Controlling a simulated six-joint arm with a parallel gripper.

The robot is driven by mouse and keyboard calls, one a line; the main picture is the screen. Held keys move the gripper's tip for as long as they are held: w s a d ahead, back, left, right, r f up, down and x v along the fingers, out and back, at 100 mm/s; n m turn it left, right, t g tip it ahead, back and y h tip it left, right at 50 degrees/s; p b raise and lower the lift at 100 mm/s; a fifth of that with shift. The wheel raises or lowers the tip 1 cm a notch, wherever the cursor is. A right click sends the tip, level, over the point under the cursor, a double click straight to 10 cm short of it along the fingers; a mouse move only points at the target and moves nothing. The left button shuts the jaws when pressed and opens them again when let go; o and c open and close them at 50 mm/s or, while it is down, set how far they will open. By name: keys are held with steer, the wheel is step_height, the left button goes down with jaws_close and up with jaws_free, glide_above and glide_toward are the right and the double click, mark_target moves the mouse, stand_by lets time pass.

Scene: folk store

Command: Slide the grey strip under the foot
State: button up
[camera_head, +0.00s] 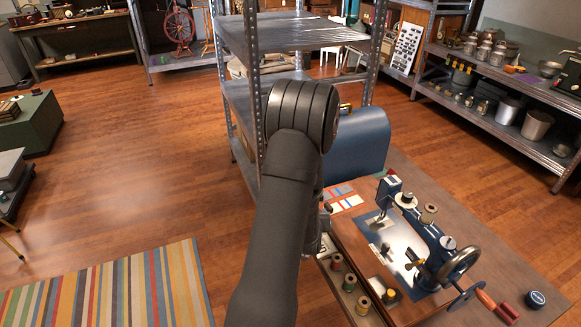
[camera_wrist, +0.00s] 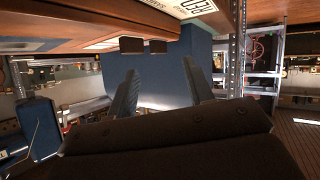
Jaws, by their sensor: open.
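The blue sewing machine (camera_head: 428,238) stands on the wooden table at the right of the head view, with a bright bed plate (camera_head: 398,246). Its foot is too small to make out clearly beneath the machine's head. Several flat coloured strips (camera_head: 346,198) lie on the table left of the machine; I cannot tell surely which is the grey one. My gripper (camera_wrist: 163,90) is open, with its two fingers apart and nothing between them in the wrist view. In the head view it is mostly hidden by my arm, left of the strips.
A blue domed cover (camera_head: 357,140) stands behind the strips, close to my arm. Thread spools (camera_head: 349,283) sit in a tray at the table's front left. A metal shelf (camera_head: 252,100) rises behind.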

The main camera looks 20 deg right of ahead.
steer(key=w+n+y, duration=0.1)
steer(key=w+n, duration=0.1)
steer(key=w+a+f+n+g+y, duration=0.1)
steer(key=w+n, duration=0.1)
steer(key=n, duration=0.1)
steer(key=w+a+f+n+g, duration=0.1)
steer(key=w+n, duration=0.1)
steer(key=n, duration=0.1)
steer(key=shift+f+y, duration=0.2)
steer(key=shift+y, duration=0.2)
steer(key=w+n+g, duration=0.1)
steer(key=n, duration=0.1)
steer(key=w+n+g, duration=0.1)
steer(key=n, duration=0.1)
steer(key=shift+w+a+n, duration=0.1)
steer(key=shift+a+n, duration=0.05)
steer(key=shift+n, duration=0.15)
steer(key=w+d+r+n+g+h, duration=0.35)
steer(key=r+n+g, duration=0.35)
steer(key=n, duration=0.4)
steer(key=shift+t+y, duration=0.35)
steer(key=shift+t, duration=0.15)
steer(key=shift+s+x, duration=0.15)
steer(key=shift+x, duration=1.3)
steer(key=shift+s+x, duration=0.2)
steer(key=shift+x, duration=1.25)
steer(key=shift+s+x, duration=0.15)
steer(key=shift+x, duration=1.3)
steer(key=shift+d, duration=0.2)
